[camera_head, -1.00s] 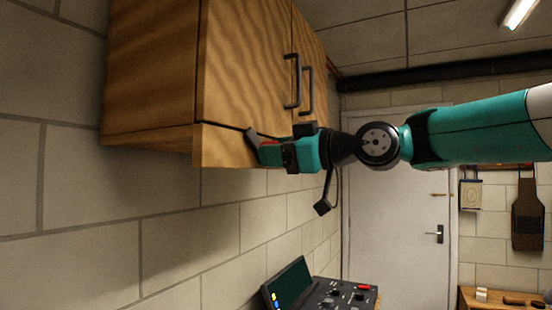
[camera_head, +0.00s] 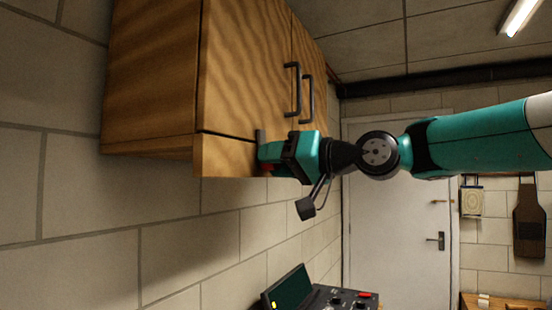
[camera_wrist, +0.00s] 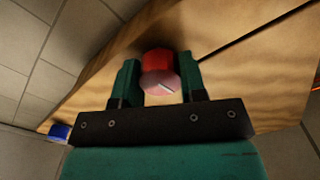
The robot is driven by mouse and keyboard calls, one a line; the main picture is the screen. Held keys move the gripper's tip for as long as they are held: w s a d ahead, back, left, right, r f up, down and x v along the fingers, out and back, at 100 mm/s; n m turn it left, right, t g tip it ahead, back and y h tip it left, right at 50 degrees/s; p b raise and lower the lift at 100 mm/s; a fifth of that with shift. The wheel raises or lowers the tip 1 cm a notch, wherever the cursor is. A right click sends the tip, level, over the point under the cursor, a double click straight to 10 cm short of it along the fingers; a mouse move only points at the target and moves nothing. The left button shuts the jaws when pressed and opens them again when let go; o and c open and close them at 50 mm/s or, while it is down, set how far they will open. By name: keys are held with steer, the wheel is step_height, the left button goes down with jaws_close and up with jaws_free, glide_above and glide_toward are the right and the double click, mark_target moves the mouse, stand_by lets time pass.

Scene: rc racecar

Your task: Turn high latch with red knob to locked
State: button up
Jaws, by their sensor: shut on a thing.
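The red knob (camera_wrist: 158,62) is between the two teal fingers of my gripper (camera_wrist: 159,76) in the wrist view, with a pale mark on its face. My gripper is shut on it. In the head view my gripper (camera_head: 272,155) is at the lower front strip of the wooden cabinet, and a bit of the red knob (camera_head: 267,168) shows under the fingers. The grey latch bar (camera_head: 260,136) stands about upright above the fingers, across the gap below the door. The rest of the latch is hidden by my gripper.
The wooden cabinet (camera_head: 245,75) has two dark door handles (camera_head: 292,90) just right of and above my gripper. A blue piece (camera_wrist: 59,132) shows at the cabinet's edge in the wrist view. A console with a screen (camera_head: 288,288) is below.

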steer(key=shift+m, duration=0.6)
steer(key=o, duration=0.9)
steer(key=b+v, duration=0.5)
steer(key=v, duration=1.2)
steer(key=shift+s+d+b, duration=0.15)
steer(key=shift+d+b, duration=0.1)
steer(key=shift+b, duration=0.15)
